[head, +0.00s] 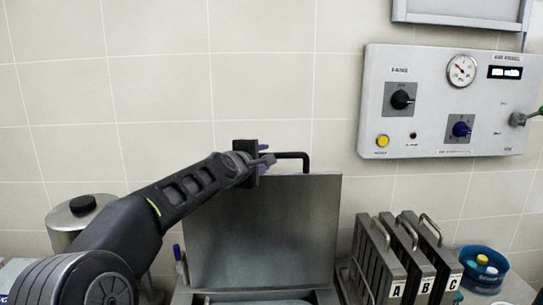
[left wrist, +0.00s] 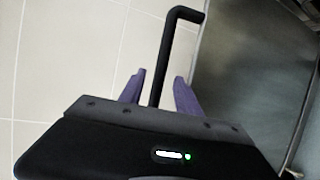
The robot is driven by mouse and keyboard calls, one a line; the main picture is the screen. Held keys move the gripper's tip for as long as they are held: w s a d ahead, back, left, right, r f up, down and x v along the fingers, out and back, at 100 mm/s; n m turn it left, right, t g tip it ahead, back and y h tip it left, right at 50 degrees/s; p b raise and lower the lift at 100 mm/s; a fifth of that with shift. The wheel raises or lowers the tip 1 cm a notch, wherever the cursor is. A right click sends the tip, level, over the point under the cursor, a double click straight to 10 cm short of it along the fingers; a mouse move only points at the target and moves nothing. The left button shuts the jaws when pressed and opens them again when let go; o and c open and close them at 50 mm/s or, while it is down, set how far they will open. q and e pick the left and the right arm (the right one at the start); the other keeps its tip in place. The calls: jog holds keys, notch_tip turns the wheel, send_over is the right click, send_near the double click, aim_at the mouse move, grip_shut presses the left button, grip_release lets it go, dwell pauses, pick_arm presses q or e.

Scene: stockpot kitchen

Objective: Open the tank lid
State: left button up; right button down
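The tank lid (head: 262,235) is a grey metal plate that stands raised, nearly upright, at the back of the tank (head: 325,297). Only a strip of the tank shows at the bottom of the head view. The lid's black bar handle (head: 294,155) is at its top edge; it also shows in the left wrist view (left wrist: 187,13). My left gripper (head: 266,160) is at the handle's left end. In the left wrist view, its purple fingers (left wrist: 159,86) stand on both sides of the bar, with visible gaps. My right gripper is not in view.
A control panel (head: 435,130) with knobs and a gauge hangs on the tiled wall at right. Metal holders marked A, B and C (head: 425,287) stand right of the lid. A blue tub (head: 484,280) is farther right. A metal pot with a black knob (head: 62,226) is at left.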

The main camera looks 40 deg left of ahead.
pick_arm(q)
jog(key=x, duration=0.7)
jog(key=shift+w, duration=0.35)
jog(key=shift+f, duration=0.15)
jog(key=shift+c, duration=0.6)
grip_shut()
jog(key=shift+f, duration=0.1)
